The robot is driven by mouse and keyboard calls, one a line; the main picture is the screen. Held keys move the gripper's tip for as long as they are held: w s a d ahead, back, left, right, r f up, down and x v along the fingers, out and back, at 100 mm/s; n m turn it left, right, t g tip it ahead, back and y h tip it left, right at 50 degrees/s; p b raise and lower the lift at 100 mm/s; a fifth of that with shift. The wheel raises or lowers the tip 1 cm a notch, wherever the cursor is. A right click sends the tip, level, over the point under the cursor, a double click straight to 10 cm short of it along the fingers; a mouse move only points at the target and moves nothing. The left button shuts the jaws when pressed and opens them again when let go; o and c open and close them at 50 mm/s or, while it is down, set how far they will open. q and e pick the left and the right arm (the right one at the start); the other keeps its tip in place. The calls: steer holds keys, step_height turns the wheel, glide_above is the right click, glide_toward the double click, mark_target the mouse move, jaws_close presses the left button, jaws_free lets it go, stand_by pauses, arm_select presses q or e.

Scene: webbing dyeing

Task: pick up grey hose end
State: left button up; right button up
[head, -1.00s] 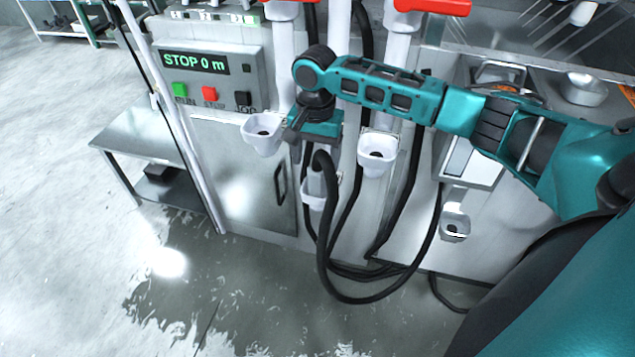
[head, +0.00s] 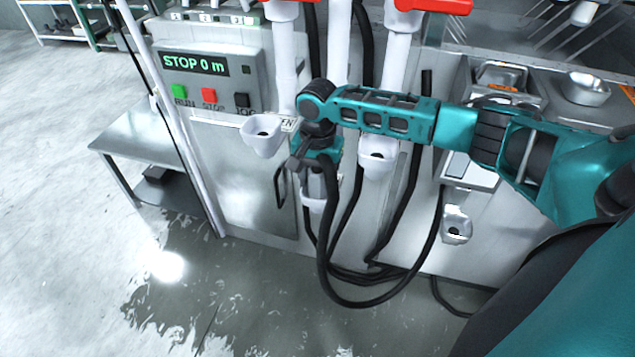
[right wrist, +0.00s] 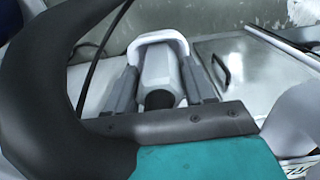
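The grey hose end (head: 316,187) sits upright in a white holder cup (head: 314,205) on the machine's front, with its black hose (head: 325,262) looping down. My right gripper (head: 313,168) is right above it and hides its top. In the right wrist view the pale grey hose end (right wrist: 160,73) lies between the two dark fingers (right wrist: 160,88). The fingers stand apart, one on each side of it, and I see no clear grip. The black hose (right wrist: 30,90) curves close past the camera at left. My left gripper is not in view.
Two more white cups (head: 262,136) and (head: 378,154) flank my gripper. A control panel (head: 208,80) reads "STOP 0 m". Another holder (head: 456,226) is at the right. A metal bench (head: 125,135) stands at left. The floor (head: 225,310) is wet and clear in front.

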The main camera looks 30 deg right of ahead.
steer(key=c, duration=0.9)
